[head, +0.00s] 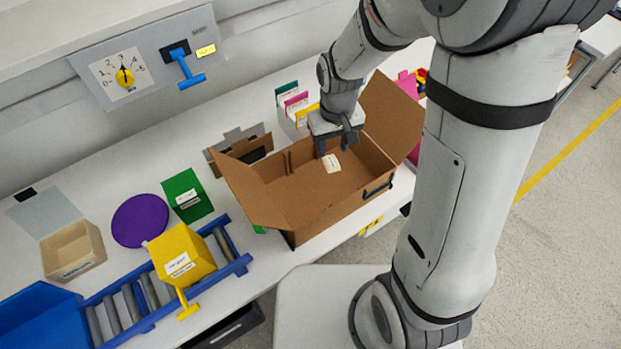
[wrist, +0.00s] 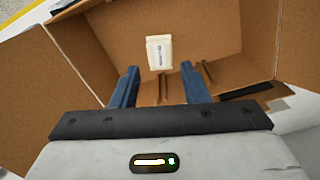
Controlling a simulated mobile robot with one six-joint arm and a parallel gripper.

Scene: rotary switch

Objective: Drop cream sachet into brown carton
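The open brown carton (head: 291,206) stands on the white bench with its flaps spread; its inside also fills the wrist view (wrist: 105,42). The cream sachet (head: 332,163) shows within the carton opening, just below my gripper (head: 334,146). In the wrist view the sachet (wrist: 159,53), with dark print, is beyond the fingertips and apart from them. My gripper (wrist: 160,70) is open, its two blue-grey fingers spread and pointing down into the carton. I cannot tell whether the sachet rests on the carton floor or is in the air.
A yellow box (head: 181,256) sits on a blue roller conveyor (head: 238,262) at left. A purple disc (head: 139,220), a green box (head: 188,196) and a tan bin (head: 73,250) lie nearby. A wall panel carries a yellow dial (head: 125,76) and a blue lever (head: 187,72). Coloured files (head: 293,104) stand behind the carton.

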